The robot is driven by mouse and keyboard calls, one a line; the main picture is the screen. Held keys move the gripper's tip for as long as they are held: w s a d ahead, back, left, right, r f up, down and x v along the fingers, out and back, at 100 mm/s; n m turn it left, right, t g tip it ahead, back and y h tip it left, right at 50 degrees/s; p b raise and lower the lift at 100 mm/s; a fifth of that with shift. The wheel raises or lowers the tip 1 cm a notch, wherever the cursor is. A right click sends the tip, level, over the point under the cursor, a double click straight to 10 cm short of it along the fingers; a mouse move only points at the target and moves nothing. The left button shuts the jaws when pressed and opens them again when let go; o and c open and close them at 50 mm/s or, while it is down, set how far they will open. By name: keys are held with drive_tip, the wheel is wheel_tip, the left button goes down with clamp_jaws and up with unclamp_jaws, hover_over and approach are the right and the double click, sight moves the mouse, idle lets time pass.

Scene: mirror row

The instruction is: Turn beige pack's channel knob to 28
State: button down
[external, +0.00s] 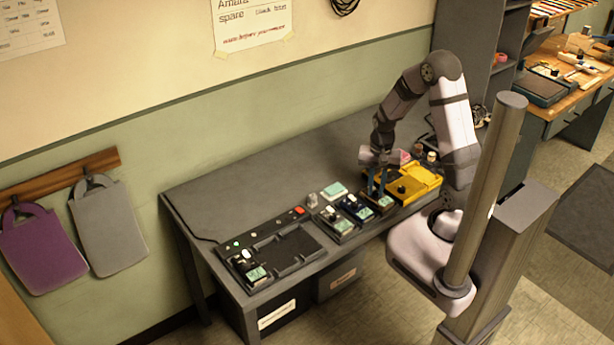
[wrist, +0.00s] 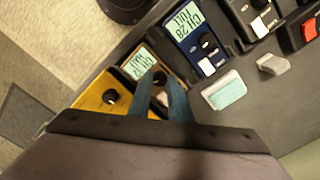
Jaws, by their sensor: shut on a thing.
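The beige pack (wrist: 137,64) lies under my gripper in the wrist view, with a pale green channel display whose digits I cannot read surely. Its dark channel knob (wrist: 159,77) sits between my fingertips. My gripper (wrist: 160,80) is shut on this knob, one blue finger on each side, and the fingers cover part of the pack's face. In the external view my gripper (external: 376,190) points down onto the pack at the right end of the pack row.
A blue pack (wrist: 190,30) reading CH 28 FULL stands beside it, with a black pack (wrist: 255,15) beyond. A yellow unit with a black knob (wrist: 110,97) is close on the other side. A pale green-topped block (wrist: 224,90) lies nearby. The table's back left (external: 240,185) is clear.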

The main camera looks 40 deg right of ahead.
sight(376, 193)
drive_tip(key=shift+n, duration=0.5)
drive_tip(key=n+p, duration=0.1)
drive_tip(key=n, duration=0.1)
drive_tip(key=shift+r+n, duration=0.1)
drive_tip(key=shift+n, duration=0.3)
drive_tip(key=shift+n+p, duration=0.45)
drive_tip(key=shift+n, duration=1.35)
drive_tip(key=c, duration=1.6)
unclamp_jaws()
drive_tip(key=shift+r+b, duration=0.45)
drive_tip(key=shift+r, duration=3.15)
